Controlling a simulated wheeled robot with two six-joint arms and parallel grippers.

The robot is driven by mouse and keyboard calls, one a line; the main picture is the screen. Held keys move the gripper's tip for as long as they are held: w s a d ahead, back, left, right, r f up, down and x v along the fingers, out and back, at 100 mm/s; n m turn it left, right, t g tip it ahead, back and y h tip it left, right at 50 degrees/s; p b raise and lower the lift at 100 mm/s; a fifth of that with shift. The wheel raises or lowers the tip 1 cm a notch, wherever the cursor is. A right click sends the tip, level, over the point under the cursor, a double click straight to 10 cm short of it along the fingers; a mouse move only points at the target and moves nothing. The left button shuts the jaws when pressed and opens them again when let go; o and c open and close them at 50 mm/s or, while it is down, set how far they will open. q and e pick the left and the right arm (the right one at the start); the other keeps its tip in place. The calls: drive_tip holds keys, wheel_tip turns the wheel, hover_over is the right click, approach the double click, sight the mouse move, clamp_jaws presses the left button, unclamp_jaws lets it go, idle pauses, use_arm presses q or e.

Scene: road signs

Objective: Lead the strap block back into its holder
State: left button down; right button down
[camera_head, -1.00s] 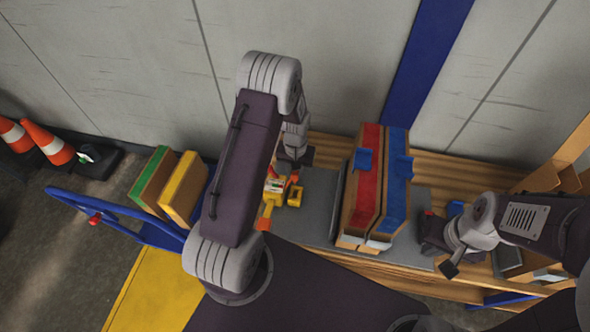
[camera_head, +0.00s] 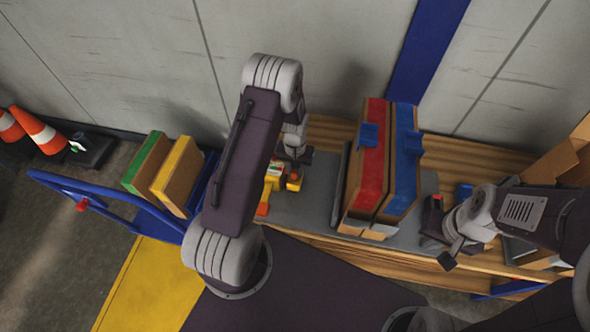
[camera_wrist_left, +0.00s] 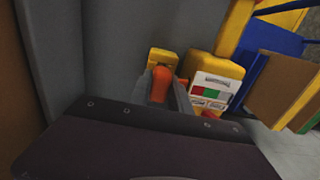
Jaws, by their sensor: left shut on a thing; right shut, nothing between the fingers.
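The strap block is an orange piece (camera_wrist_left: 160,84) low in the left wrist view, between the grey fingers of my left gripper (camera_wrist_left: 168,92), which is shut on it. A yellow bracket (camera_wrist_left: 163,57) sits just beyond it, possibly the holder; I cannot tell whether they touch. Beside it is a yellow body with a white, red and green label (camera_wrist_left: 210,88), also visible in the head view (camera_head: 275,170). In the head view my left gripper (camera_head: 294,158) points down over the yellow parts, and my arm hides some of them. My right gripper (camera_head: 438,235) is shut and empty at the right.
Tall cartons with red (camera_head: 368,160) and blue (camera_head: 404,165) faces stand right of the yellow parts on the grey mat (camera_head: 310,205). A blue trolley (camera_head: 100,190) with green-edged and yellow-edged boxes stands left. Cones (camera_head: 40,130) are farther left. The wall is close behind.

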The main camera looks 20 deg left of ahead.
use_arm(q)
drive_tip(key=shift+f+b, duration=0.35)
drive_tip(key=shift+f, duration=0.3)
idle(0.8)
drive_tip(key=c, duration=1.1)
unclamp_jaws()
drive_tip(key=shift+r, duration=0.1)
wheel_tip(320, 180, up, 9)
drive_tip(key=shift+p, duration=0.55)
